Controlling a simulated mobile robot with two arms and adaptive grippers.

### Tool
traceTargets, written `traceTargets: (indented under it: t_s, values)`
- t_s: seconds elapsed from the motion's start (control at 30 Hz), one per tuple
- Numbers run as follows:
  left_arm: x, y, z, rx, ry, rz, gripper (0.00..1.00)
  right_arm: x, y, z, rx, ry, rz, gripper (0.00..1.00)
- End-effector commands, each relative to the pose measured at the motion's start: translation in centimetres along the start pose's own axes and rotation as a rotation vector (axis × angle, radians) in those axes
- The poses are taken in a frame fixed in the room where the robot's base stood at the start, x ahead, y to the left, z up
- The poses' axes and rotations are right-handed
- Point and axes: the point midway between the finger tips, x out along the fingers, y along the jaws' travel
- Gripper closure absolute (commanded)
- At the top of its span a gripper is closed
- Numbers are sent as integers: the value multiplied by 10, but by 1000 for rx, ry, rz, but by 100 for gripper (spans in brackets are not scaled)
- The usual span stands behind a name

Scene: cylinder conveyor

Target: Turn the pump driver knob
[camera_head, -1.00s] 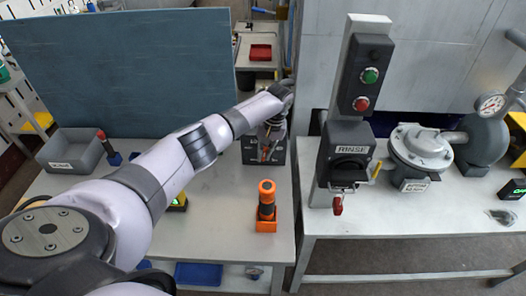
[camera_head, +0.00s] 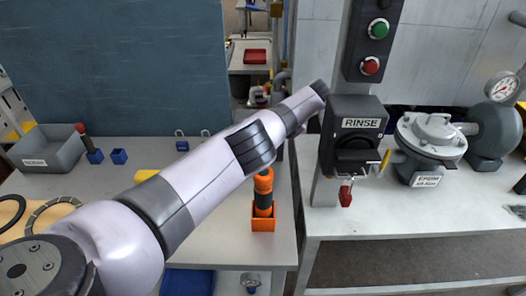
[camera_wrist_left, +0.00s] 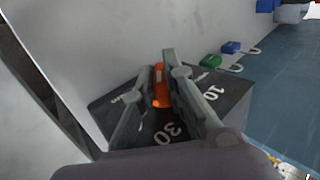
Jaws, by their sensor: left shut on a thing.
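In the left wrist view the pump driver is a dark box (camera_wrist_left: 232,87) with a dial marked in white numbers, 10 and 30 among them. Its orange knob (camera_wrist_left: 160,97) stands at the middle of the dial. My left gripper (camera_wrist_left: 161,72) is shut on this knob, with a grey finger on each side. The fingers cover part of the knob and the dial. In the head view my left arm hides the gripper and nearly all of the driver. My right gripper is not in view.
An orange-topped tool stands in an orange holder (camera_head: 263,224) near the table's right edge. A RINSE switch box (camera_head: 355,140) on a post is close to my left arm. A grey bin (camera_head: 52,150) and several padlocks (camera_head: 182,145) lie at the back left.

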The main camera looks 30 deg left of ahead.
Motion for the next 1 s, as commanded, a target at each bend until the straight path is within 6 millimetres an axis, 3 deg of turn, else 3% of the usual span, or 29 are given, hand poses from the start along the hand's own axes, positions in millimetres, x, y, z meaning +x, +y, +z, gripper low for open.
traceTargets:
  t_s: [0.43, 0.47, 0.73, 1.0]
  values:
    - [0, 1, 0, 3, -1, -7, 100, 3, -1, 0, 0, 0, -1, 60]
    - [0, 1, 0, 3, -1, -7, 88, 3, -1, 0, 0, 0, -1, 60]
    - [0, 1, 0, 2, 0, -7, 70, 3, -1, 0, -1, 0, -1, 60]
    - [0, 0, 0, 1, 0, -7, 68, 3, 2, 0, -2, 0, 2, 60]
